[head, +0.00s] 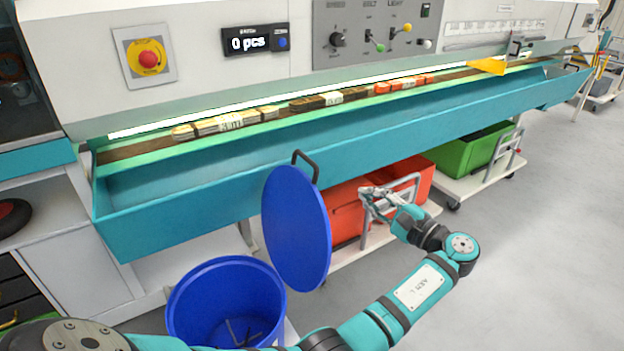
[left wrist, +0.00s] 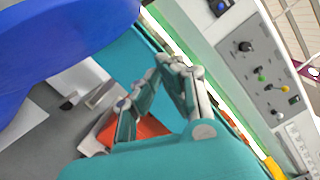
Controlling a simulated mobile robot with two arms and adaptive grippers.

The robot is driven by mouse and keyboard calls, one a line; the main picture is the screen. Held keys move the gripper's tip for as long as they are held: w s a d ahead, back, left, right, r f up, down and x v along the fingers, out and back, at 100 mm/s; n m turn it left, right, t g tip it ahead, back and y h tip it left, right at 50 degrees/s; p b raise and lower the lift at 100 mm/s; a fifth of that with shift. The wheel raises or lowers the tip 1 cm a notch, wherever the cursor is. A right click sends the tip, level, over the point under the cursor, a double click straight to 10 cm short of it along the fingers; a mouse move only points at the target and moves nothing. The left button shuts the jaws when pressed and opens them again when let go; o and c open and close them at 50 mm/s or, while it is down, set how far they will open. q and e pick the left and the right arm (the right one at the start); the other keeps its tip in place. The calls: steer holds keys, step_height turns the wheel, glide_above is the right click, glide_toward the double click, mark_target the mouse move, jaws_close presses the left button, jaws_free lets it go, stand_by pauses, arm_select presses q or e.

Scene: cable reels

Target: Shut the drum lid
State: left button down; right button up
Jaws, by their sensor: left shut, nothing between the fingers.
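The blue drum (head: 180,305) stands open at the lower middle of the head view, with a few dark thin lines inside it. Its round blue lid (head: 296,228) stands nearly upright at the drum's right edge, with a dark handle (head: 307,158) at the top. The lid also fills the upper left of the left wrist view (left wrist: 50,45). My left gripper (head: 368,200) is shut and empty, to the right of the lid and apart from it. Its fingers show in the left wrist view (left wrist: 174,66). My right gripper is not in view.
A teal trough (head: 350,150) runs along the machine above, with a lit belt holding several blocks. Red bins (head: 348,212) on a cart sit behind my left gripper, and a green bin (head: 470,150) stands farther right. The grey floor at right is clear.

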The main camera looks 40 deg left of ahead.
arm_select(q)
steer(key=s+a+r+n, duration=0.1)
steer(key=a+r, duration=0.4)
steer(key=a, duration=0.6)
steer(key=shift+s+g+y, duration=0.3)
steer(key=shift+s+g, duration=0.1)
steer(key=shift+s, duration=0.2)
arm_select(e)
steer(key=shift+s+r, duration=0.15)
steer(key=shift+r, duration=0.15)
arm_select(q)
steer(key=shift+s, duration=0.1)
